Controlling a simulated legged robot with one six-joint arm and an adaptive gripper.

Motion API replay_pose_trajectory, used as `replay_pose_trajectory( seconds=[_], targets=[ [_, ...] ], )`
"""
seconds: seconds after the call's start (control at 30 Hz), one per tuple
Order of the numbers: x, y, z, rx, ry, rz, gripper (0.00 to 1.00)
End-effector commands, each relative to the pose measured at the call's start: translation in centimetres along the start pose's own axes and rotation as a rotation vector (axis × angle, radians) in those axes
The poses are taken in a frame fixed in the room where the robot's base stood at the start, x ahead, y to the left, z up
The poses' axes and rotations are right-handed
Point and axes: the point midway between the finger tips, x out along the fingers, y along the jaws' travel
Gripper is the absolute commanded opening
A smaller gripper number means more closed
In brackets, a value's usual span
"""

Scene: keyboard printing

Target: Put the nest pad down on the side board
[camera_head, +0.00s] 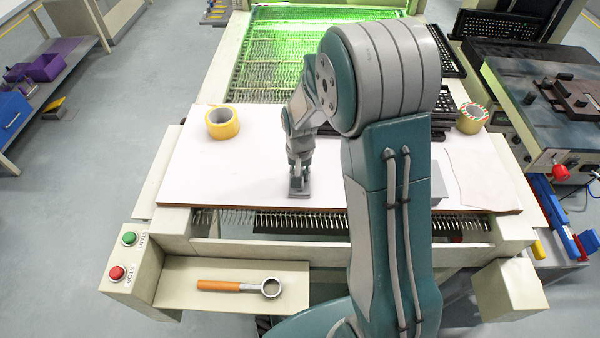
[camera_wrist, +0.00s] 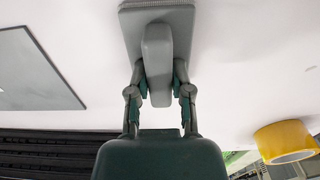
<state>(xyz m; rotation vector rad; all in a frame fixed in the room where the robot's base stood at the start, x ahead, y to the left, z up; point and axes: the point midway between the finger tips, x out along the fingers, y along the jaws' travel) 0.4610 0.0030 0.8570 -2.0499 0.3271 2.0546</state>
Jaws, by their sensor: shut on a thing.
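The nest pad is a small grey plate (camera_head: 299,194) with an upright grip block, which shows in the wrist view (camera_wrist: 157,50). My gripper (camera_head: 298,170) is shut on this block, one finger on each side. The white side board (camera_head: 240,165) lies across the machine. The pad is level at the board's surface, near its front edge, left of my arm. Whether its underside touches the board I cannot tell. A flat grey plate (camera_wrist: 35,70) lies on the board, apart from the pad; my arm partly hides it in the head view.
A yellow tape roll (camera_head: 222,122) stands at the board's left back, and a striped roll (camera_head: 472,118) at its right back. Black keyboard parts (camera_head: 442,118) are stacked behind my arm. An orange-handled ring tool (camera_head: 240,287) lies on the lower shelf. The board's left part is clear.

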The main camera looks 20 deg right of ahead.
Motion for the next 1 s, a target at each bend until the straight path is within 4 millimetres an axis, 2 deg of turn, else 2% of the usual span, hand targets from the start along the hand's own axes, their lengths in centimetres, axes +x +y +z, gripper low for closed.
replay_pose_trajectory(
  seconds=[0.17,0.2,0.27,0.3,0.63,0.73,0.87,1.0],
  targets=[
    [0.1,0.0,0.0,0.0,0.0,0.0,0.0],
    [0.2,0.0,0.0,0.0,0.0,0.0,0.32],
    [0.1,0.0,0.0,0.0,0.0,0.0,0.59],
    [0.1,0.0,0.0,0.0,0.0,0.0,0.62],
    [0.1,0.0,0.0,0.0,0.0,0.0,0.62],
    [-0.5,0.0,-0.1,0.0,0.002,-0.001,0.62],
    [-2.5,0.0,-0.1,0.0,0.006,-0.002,0.62],
    [-5.5,0.0,-0.1,0.0,0.006,-0.002,0.62]
  ],
)
